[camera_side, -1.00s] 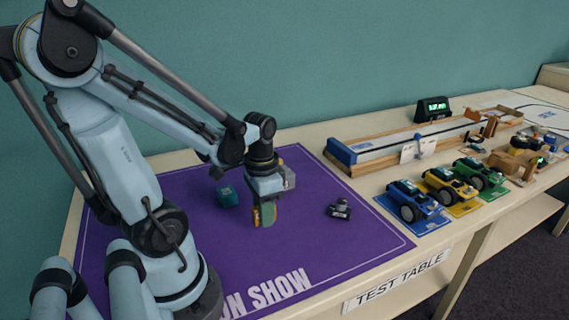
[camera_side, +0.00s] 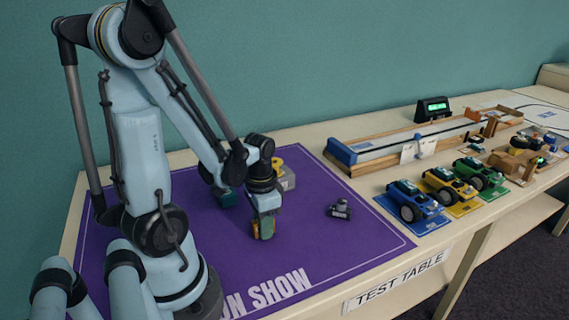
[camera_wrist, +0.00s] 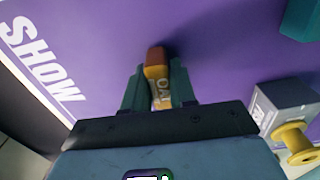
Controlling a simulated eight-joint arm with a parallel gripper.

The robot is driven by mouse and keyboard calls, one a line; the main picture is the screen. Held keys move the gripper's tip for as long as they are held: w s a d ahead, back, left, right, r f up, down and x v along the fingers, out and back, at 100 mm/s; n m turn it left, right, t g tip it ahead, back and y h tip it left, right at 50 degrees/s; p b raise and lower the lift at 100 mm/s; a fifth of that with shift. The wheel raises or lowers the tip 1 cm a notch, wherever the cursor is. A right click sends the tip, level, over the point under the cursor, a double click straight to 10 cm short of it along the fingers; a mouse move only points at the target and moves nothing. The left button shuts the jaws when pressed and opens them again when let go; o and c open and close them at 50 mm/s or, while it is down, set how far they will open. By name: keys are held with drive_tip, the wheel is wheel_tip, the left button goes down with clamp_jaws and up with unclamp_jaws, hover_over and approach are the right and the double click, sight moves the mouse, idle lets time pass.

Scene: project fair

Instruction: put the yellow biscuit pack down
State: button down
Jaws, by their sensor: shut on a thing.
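My gripper (camera_side: 264,229) is low over the purple mat (camera_side: 330,256), pointing down. Its jaws are shut on the yellow biscuit pack (camera_wrist: 157,74), which has a yellow body with lettering and a red-brown end. In the wrist view the pack sits between the two green fingers of my gripper (camera_wrist: 159,88). In the side view only a small orange-yellow strip of the pack shows at the fingers. The pack is at or very near the mat; I cannot tell whether it touches.
A teal box (camera_side: 228,197) and a grey box with a yellow spool (camera_side: 285,178) stand behind my gripper. A small dark device (camera_side: 339,209) lies to the right. Blue (camera_side: 414,202), yellow (camera_side: 450,186) and green (camera_side: 480,174) toy cars stand further right. The mat's front is clear.

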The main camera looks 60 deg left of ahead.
drive_tip(key=shift+f, duration=0.1)
drive_tip(key=c, duration=0.9)
unclamp_jaws()
drive_tip(key=shift+r, duration=6)
drive_tip(key=w+d+t, duration=0.2)
drive_tip(key=d, duration=0.1)
drive_tip(key=w+d+r+t, duration=0.1)
drive_tip(key=w+d+t, duration=0.1)
drive_tip(key=w+d, duration=0.1)
drive_tip(key=w+d+t, duration=0.3)
drive_tip(key=d, duration=0.2)
drive_tip(key=shift+r, duration=0.25)
